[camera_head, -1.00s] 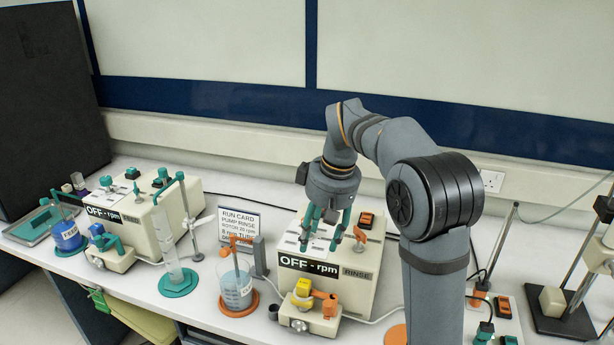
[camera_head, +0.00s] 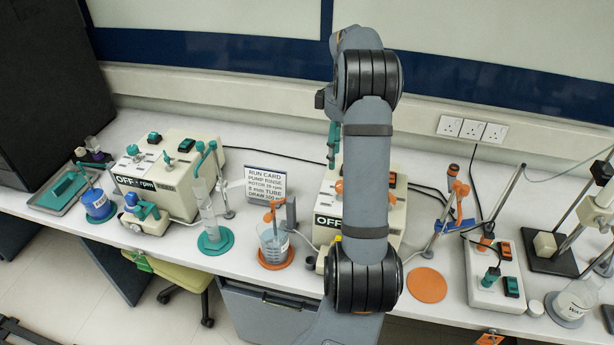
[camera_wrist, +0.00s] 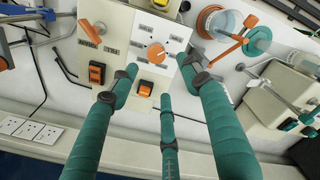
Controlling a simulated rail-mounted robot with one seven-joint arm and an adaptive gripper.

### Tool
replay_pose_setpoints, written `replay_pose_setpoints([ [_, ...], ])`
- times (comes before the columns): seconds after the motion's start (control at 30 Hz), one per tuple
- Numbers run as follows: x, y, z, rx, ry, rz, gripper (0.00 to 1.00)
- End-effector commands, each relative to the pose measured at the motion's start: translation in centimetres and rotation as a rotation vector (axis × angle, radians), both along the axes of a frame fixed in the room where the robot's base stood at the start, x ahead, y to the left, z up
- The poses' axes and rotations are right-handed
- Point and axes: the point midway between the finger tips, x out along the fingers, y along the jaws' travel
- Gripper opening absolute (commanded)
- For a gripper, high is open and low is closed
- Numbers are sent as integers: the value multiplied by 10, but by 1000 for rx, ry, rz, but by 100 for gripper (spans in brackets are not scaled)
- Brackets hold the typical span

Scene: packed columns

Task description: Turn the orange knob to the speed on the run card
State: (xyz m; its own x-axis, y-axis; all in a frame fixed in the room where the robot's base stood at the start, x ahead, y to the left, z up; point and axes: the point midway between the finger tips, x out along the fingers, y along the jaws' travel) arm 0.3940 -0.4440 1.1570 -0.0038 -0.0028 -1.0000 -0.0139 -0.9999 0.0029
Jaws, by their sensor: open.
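The orange knob (camera_wrist: 156,51) is on the pale top panel of the RINSE pump (camera_wrist: 128,20), ringed by small white labels. My gripper (camera_wrist: 161,78) is open, with its teal fingers pointing towards the panel around the knob area. Nothing is between the fingers, and I cannot tell whether any touches the panel. In the head view, my gripper (camera_head: 334,145) is above the back of the RINSE pump (camera_head: 325,200), largely behind my arm. The pump's display (camera_head: 327,221) reads OFF. The run card (camera_head: 265,184) stands to its left and names PUMP RINSE; its rpm number is too small to read surely.
Orange rocker switches (camera_wrist: 97,73) and an orange lever (camera_wrist: 89,31) sit near the knob. A beaker (camera_head: 273,242) on an orange disc stands left of the RINSE pump. A second pump (camera_head: 165,175) with teal parts stands further left. An orange disc (camera_head: 427,285) lies bare at right.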

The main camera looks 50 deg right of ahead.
Motion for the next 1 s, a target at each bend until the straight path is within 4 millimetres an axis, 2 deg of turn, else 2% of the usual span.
replay_pose_setpoints([
  [0.4, 0, 2, -70, 4, 2, 1, 48],
  [0.53, 0, 1, -87, 3, 2, 1, 48],
  [0.7, 1, 1, -97, 1, 0, 1, 48],
  [1.0, 1, 1, -99, 0, -1, 1, 46],
])
